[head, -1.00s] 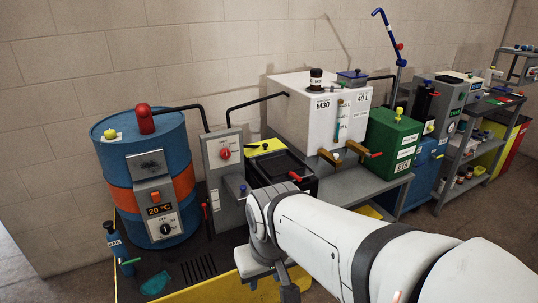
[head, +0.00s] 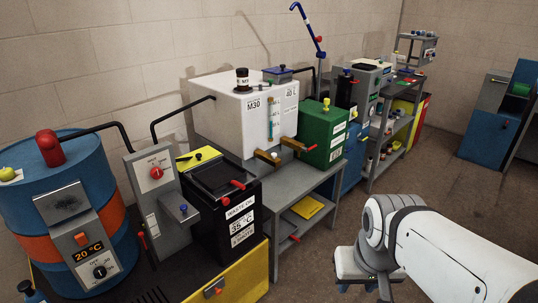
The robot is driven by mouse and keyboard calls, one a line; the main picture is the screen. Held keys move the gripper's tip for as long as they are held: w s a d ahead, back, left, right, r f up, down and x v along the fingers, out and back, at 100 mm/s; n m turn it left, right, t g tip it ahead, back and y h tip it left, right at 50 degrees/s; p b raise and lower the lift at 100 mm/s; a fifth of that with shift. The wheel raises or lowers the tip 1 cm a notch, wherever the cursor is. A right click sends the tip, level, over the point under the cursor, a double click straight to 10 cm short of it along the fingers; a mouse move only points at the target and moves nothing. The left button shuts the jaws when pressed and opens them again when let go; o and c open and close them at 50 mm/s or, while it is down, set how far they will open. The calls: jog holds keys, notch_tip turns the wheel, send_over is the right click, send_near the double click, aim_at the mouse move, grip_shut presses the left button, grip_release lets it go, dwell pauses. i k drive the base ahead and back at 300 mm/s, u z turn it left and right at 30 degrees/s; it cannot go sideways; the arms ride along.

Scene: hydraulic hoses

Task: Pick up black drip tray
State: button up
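I cannot make out a black drip tray for certain. A black box (head: 234,207) with a dark, recessed top and red handles stands left of the white tank (head: 250,112); its label reads 35 °C. Two brass taps (head: 268,157) stick out of the tank's front, above a grey bench (head: 285,181). My gripper (head: 364,285) is low in the picture, right of the bench and apart from everything. Its fingers are cut off or hidden, so its opening does not show.
A blue and orange drum (head: 115,215) and a grey control panel (head: 150,185) stand at left. A yellow-fronted stand (head: 245,275) is at the lower middle. A green canister (head: 320,135) is on the bench, with a yellow item (head: 308,207) on its shelf. The floor at right is clear.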

aim_at(216, 175)
jog(key=i, duration=1)
jog(key=z, duration=0.05)
